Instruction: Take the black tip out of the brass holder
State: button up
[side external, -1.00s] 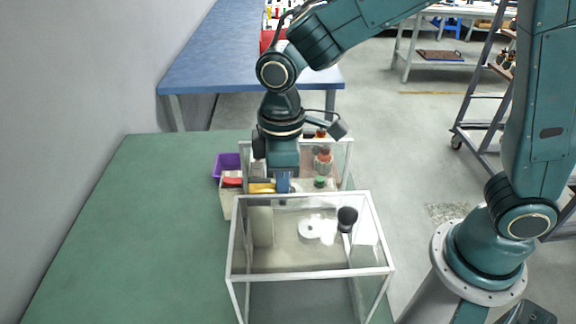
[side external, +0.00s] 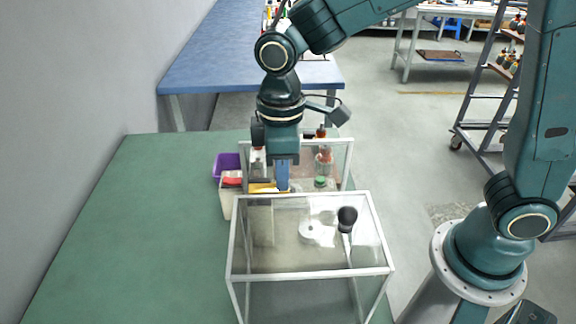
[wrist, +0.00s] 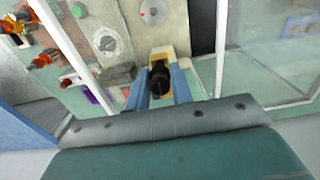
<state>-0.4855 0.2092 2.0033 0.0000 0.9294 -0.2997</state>
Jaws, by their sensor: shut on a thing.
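My gripper (wrist: 160,90) has its two blue fingers shut on the black tip (wrist: 160,77), seen end-on between them in the wrist view. The yellow brass holder (wrist: 160,54) shows just behind the tip. In the side view my gripper (side external: 282,186) points down behind the front glass case, with the brass holder (side external: 263,188) close to its left. The tip cannot be made out in the side view. I cannot tell whether it is still seated in the holder or clear of it.
A white-framed glass case (side external: 309,271) stands in front, with a black knob-like part (side external: 347,214) and a white ring (side external: 312,231). A purple bin (side external: 226,164) and a red item (side external: 232,181) are left of my gripper. The green table (side external: 130,230) is clear at left.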

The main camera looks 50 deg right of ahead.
jog(key=shift+r, duration=1.7)
